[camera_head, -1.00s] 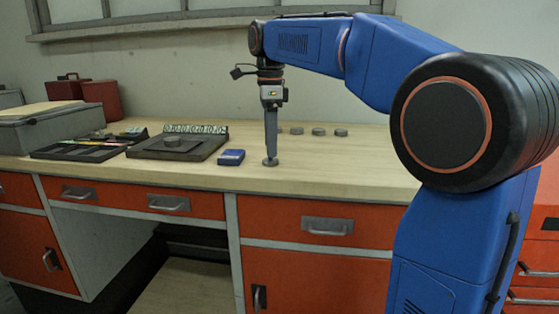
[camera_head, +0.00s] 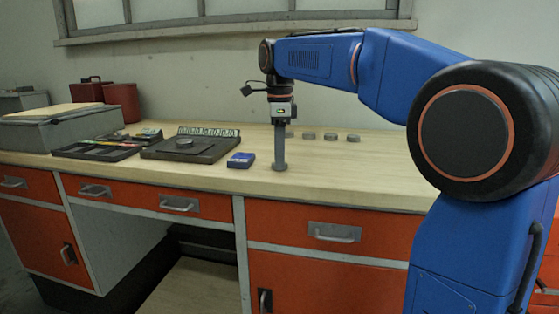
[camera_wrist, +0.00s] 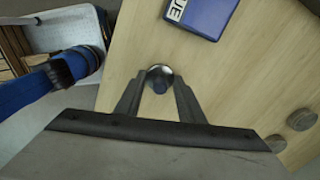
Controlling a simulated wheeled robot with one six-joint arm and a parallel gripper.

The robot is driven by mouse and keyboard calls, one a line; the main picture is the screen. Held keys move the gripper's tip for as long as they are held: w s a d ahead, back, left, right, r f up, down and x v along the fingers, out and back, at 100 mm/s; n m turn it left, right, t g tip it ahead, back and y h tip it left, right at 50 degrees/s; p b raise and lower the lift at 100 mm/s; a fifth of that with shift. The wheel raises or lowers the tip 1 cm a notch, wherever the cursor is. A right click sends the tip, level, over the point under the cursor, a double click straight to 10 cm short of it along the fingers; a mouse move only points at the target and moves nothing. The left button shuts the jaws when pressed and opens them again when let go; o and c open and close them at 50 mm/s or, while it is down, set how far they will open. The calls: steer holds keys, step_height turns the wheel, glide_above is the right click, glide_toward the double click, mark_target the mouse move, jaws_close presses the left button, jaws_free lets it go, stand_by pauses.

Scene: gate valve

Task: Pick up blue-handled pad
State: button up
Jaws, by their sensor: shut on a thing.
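A small round grey pad (camera_wrist: 160,70) with a short blue handle (camera_wrist: 160,87) shows between my fingertips in the wrist view. My gripper (camera_wrist: 158,88) is shut on the blue handle. In the head view my gripper (camera_head: 279,164) points straight down at the bench top, near its front edge. The pad is too small there to make out clearly, and I cannot tell whether it touches the bench.
A blue labelled box (camera_head: 240,160) lies just left of my gripper; it also shows in the wrist view (camera_wrist: 205,12). Several grey discs (camera_head: 331,136) stand behind to the right. A dark tray (camera_head: 190,149) lies left.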

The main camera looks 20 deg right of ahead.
step_height(320, 180, up, 10)
stand_by(0.5)
